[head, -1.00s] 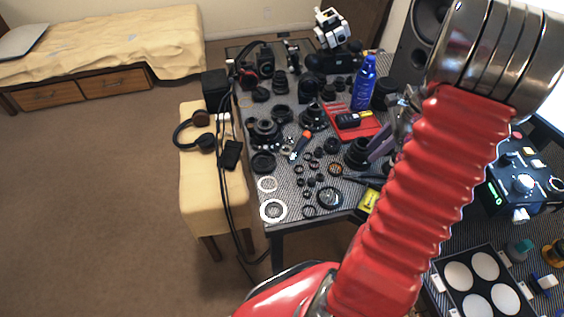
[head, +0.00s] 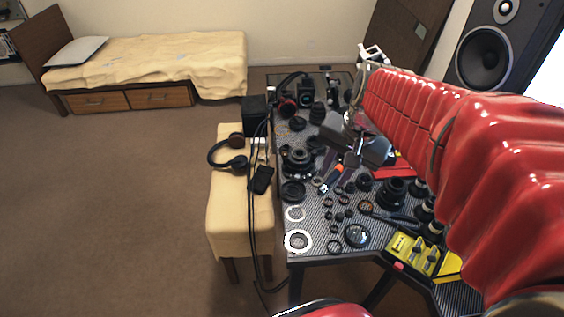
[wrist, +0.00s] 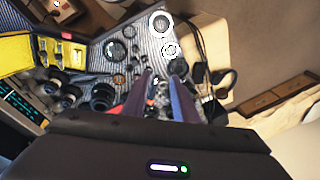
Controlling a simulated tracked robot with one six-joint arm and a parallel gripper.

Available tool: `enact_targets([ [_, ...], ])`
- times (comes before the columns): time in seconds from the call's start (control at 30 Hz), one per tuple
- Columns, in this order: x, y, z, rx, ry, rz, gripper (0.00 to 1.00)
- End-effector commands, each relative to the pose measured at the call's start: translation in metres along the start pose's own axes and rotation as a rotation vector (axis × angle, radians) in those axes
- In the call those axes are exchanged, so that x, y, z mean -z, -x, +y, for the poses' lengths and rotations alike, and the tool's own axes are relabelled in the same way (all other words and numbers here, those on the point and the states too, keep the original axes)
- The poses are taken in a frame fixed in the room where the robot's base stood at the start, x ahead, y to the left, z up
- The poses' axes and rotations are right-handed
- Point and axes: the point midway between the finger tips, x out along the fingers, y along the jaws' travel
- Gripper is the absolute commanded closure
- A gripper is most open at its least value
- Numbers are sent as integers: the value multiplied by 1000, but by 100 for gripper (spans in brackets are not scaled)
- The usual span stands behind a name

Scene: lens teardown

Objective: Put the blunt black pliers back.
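I cannot pick out the blunt black pliers for certain. A dark, long-handled shape (head: 398,217) lies at the table's right side in the head view, behind the yellow case, but I cannot tell what it is. The open yellow case (head: 402,243) holds small grey parts and stands at the table's front right corner; it also shows at upper left in the wrist view (wrist: 14,56).
The patterned table (head: 315,218) is crowded with lens rings, barrels and cameras. White rings (head: 298,241) lie at its front left. A cloth-covered bench (head: 228,205) with headphones (head: 228,164) stands to the left. A large speaker (head: 483,58) is at back right. The carpet is clear.

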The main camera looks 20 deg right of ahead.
Motion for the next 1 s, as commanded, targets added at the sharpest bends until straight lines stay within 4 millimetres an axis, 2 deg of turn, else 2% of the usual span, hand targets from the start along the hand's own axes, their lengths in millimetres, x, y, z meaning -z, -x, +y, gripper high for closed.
enact_targets([
  [0.03, -12, 6, -7, 6, 71, 19, 74],
  [0.23, -53, 24, -22, 24, 331, 84, 74],
  [0.5, -104, 41, -31, 52, 673, 179, 74],
  [0.6, -118, 44, -32, 61, 770, 208, 74],
  [0.77, -127, 47, -31, 66, 846, 232, 74],
  [1.0, -128, 46, -31, 65, 851, 232, 74],
])
